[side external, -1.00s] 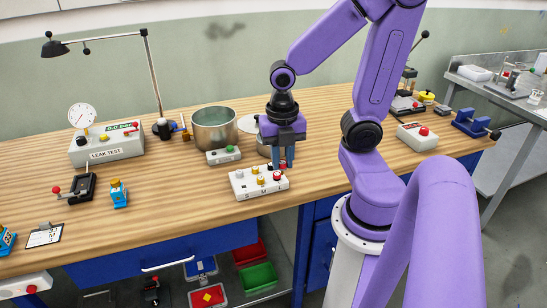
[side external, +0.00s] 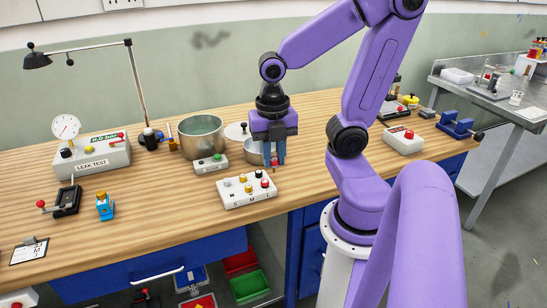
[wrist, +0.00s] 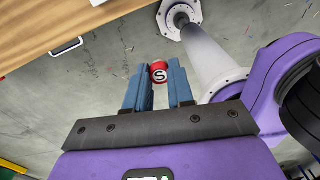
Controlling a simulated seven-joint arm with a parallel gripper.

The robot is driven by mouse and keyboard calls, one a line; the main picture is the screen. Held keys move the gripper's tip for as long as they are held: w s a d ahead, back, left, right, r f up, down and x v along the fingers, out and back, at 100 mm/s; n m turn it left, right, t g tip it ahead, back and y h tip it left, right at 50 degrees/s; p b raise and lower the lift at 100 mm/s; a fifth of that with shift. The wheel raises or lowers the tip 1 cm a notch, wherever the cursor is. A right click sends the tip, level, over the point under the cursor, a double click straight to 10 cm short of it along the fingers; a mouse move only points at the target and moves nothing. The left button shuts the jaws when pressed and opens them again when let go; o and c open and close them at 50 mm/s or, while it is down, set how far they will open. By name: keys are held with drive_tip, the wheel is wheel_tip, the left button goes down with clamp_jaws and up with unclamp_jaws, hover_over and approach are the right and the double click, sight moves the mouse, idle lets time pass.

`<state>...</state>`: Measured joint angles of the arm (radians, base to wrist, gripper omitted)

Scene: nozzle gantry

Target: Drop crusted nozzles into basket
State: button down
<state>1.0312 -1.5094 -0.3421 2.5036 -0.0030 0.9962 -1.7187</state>
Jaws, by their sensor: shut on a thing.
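My gripper (side external: 274,160) is shut on a small red nozzle (wrist: 158,72) marked with an S, seen between the fingertips in the wrist view. In the side view a bit of red shows at the fingertips, above the table. The white nozzle block (side external: 234,203) stands in front of and below the gripper, with several white, yellow, red and dark-topped nozzles on it. A small metal bowl (side external: 252,153) sits just left of the fingers, partly hidden by them. I cannot tell which vessel is the basket, or see any crust clearly.
A large steel pot (side external: 201,137) stands at left behind a white box with a green button (side external: 211,164). The leak tester (side external: 92,160) and a lamp (side external: 136,90) stand farther left. A white box with a red button (side external: 404,140) is at right.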

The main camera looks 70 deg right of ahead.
drive_tip(key=w+d+f+m, duration=0.2)
drive_tip(key=w+d+m, duration=0.5)
drive_tip(key=w+d, duration=0.9)
drive_tip(key=w+d+f+m, duration=0.2)
drive_tip(key=d, duration=0.7)
wheel_tip(320, 180, down, 6)
drive_tip(key=shift+a, duration=0.15)
drive_tip(key=c, duration=0.9)
unclamp_jaws()
